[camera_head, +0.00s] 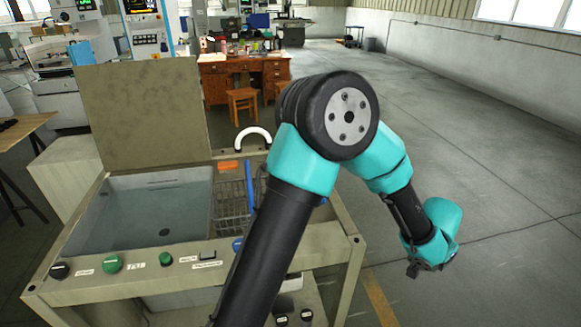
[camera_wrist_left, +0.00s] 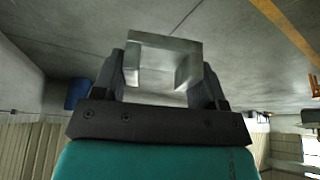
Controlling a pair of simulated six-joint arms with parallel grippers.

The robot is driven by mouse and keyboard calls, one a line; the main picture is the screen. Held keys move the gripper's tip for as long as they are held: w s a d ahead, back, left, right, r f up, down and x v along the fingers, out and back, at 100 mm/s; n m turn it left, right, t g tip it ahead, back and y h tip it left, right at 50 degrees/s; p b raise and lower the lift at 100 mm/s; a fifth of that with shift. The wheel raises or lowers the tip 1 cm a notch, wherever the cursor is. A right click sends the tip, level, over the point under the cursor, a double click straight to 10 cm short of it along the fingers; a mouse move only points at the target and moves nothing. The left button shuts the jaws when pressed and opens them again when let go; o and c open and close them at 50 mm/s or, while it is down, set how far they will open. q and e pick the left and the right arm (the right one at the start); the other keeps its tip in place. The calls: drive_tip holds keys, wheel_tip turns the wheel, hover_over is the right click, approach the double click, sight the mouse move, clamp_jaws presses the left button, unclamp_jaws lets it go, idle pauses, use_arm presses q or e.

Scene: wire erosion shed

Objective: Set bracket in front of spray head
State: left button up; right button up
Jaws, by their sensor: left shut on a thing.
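My left gripper (camera_head: 425,265) hangs at the far right, over the floor beside the wash station. Its wrist view shows the two dark fingers of this gripper (camera_wrist_left: 163,70) shut on a grey metal bracket (camera_wrist_left: 165,48) with squared, angled sides. The bracket is held in the air, with floor behind it. In the head view the bracket is too small or hidden to make out. A white curved piece (camera_head: 253,137) stands at the back of the wash station; I cannot tell whether it is the spray head. My right gripper is not in view.
The wash station has a water-filled basin (camera_head: 109,212), a raised lid (camera_head: 145,115), a wire basket (camera_head: 232,205) with a blue rod, and a front panel with knobs (camera_head: 112,263). My arm crosses its right side. A wooden desk (camera_head: 215,80) stands behind. Floor at right is clear.

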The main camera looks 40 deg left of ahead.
use_arm(q)
drive_tip(key=w+a+r+n+y, duration=0.1)
drive_tip(key=w+a+n, duration=0.2)
drive_tip(key=w+a, duration=0.55)
drive_tip(key=w+a+r+n+y, duration=0.15)
drive_tip(key=w+a, duration=0.25)
drive_tip(key=a, duration=0.9)
drive_tip(key=w+a+n, duration=0.3)
drive_tip(key=w+a, duration=0.3)
drive_tip(key=a, duration=0.5)
drive_tip(key=s+a+n, duration=0.2)
drive_tip(key=s+a, duration=0.1)
drive_tip(key=a, duration=1)
drive_tip(key=s+a+r+n+g+y, duration=0.1)
drive_tip(key=s+a+n, duration=0.1)
drive_tip(key=a, duration=1.1)
drive_tip(key=s+a+n+y, duration=0.1)
drive_tip(key=s+a+n, duration=0.2)
drive_tip(key=a, duration=1)
drive_tip(key=shift+s+r+g, duration=0.3)
drive_tip(key=shift+s+r, duration=0.1)
drive_tip(key=shift+s, duration=0.3)
drive_tip(key=shift+y, duration=0.25)
drive_tip(key=shift+f, duration=2.5)
drive_tip(key=shift+f, duration=2.5)
